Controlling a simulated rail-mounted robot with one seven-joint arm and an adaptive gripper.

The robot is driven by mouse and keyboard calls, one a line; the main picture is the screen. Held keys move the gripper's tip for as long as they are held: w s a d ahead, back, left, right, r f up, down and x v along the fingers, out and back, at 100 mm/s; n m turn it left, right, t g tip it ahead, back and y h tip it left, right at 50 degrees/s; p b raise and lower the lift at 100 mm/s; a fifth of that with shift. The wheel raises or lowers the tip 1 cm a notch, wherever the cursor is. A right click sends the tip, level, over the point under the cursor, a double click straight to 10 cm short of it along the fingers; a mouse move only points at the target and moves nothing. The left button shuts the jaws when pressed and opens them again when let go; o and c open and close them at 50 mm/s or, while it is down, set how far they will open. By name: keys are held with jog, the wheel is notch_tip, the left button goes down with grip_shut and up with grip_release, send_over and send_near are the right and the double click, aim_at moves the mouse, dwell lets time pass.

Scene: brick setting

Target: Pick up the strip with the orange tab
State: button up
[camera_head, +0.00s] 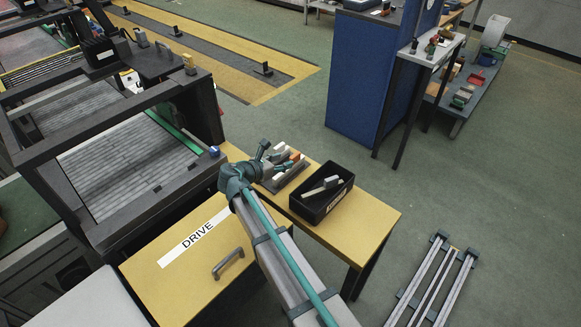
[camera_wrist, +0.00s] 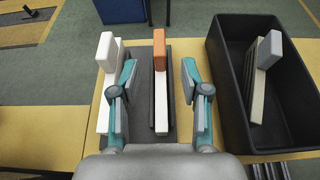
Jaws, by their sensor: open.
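The strip (camera_wrist: 160,105) with the orange tab (camera_wrist: 159,44) stands on a dark tray (camera_wrist: 140,130) in the wrist view, its tab at the far end. The orange tab (camera_head: 295,157) also shows in the head view. My gripper (camera_wrist: 158,68) is open, with one teal finger on each side of this strip and visible gaps between. It holds nothing. A strip with a white tab (camera_wrist: 107,50) stands just left of the left finger, partly hidden by it.
A black bin (camera_wrist: 223,85) stands to the right on the yellow table (camera_head: 378,217), holding a strip with a grey tab (camera_wrist: 270,50). A dark machine frame (camera_head: 95,115) rises on the left.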

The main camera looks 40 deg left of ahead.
aim_at(296, 156)
jog(key=p+x, duration=0.3)
jog(key=x, duration=0.5)
jog(key=shift+w+f, duration=0.2)
jog(key=shift+w, duration=0.15)
grip_shut()
